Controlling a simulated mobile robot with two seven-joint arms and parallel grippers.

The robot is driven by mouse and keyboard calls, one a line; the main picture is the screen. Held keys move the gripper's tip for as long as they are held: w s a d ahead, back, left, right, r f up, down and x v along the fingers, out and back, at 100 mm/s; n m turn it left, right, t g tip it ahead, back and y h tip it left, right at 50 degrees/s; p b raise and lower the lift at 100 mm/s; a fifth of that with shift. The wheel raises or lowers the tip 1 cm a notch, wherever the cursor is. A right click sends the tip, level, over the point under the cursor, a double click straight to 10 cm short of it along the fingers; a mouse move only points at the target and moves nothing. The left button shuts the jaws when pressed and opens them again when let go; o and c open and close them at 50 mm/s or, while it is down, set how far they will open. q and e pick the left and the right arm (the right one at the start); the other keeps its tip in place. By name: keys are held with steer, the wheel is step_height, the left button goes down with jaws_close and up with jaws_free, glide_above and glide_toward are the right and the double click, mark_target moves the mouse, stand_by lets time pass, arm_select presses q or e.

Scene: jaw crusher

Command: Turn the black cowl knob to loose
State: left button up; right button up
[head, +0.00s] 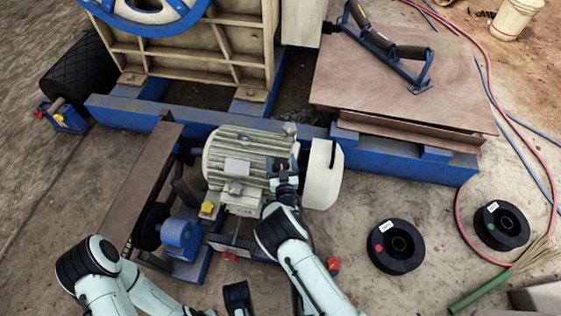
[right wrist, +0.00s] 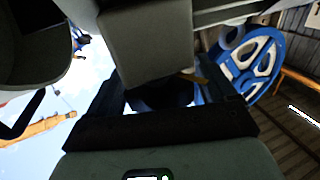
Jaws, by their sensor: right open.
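The grey finned motor (head: 240,160) lies in the middle of the head view, with its pale cowl (head: 322,178) on the right end. A dark strip (head: 333,154) shows on the cowl; I cannot tell whether it is the black knob. My right gripper (head: 287,178) is open at the motor's right end, just left of the cowl. In the right wrist view a dark shape (right wrist: 165,93) shows between my right fingers, below a pale block (right wrist: 145,40); contact is unclear. A dark part at the bottom edge of the head view seems to be my left gripper (head: 238,297); its jaws are unclear.
A blue frame (head: 400,160) runs behind the motor. A brown board (head: 400,85) carries a roller bracket (head: 385,45). Two black spools (head: 397,247) (head: 501,225) lie on the ground at right, near a pink hose (head: 462,212). The blue wheel (right wrist: 250,65) shows in the right wrist view.

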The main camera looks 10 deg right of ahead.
arm_select(q)
steer(key=shift+s, duration=0.25)
arm_select(e)
steer(key=shift+w, duration=0.3)
steer(key=c, duration=1)
steer(key=shift+o, duration=0.2)
steer(key=shift+r+n+y+p, duration=0.1)
steer(key=shift+n+y+p, duration=1)
steer(key=shift+y, duration=0.9)
steer(key=shift+a+n+g+y, duration=0.15)
steer(key=shift+n+g+y, duration=0.25)
steer(key=shift+n+y, duration=0.7)
steer(key=shift+y, duration=0.6)
steer(key=shift+a+n+g+y+b, duration=0.15)
steer(key=shift+n+g+y+b, duration=0.2)
steer(key=shift+n+g+y, duration=0.5)
arm_select(q)
steer(key=shift+w+r+b, duration=0.1)
steer(key=shift+w+b, duration=0.35)
steer(key=shift+b, duration=0.15)
arm_select(e)
steer(key=shift+s+a+n+g+y, duration=0.15)
steer(key=shift+n+g+y, duration=0.2)
steer(key=shift+n+y, duration=0.35)
steer(key=shift+a+n+g+y, duration=0.1)
steer(key=shift+n+g+y, duration=0.3)
steer(key=shift+y, duration=0.45)
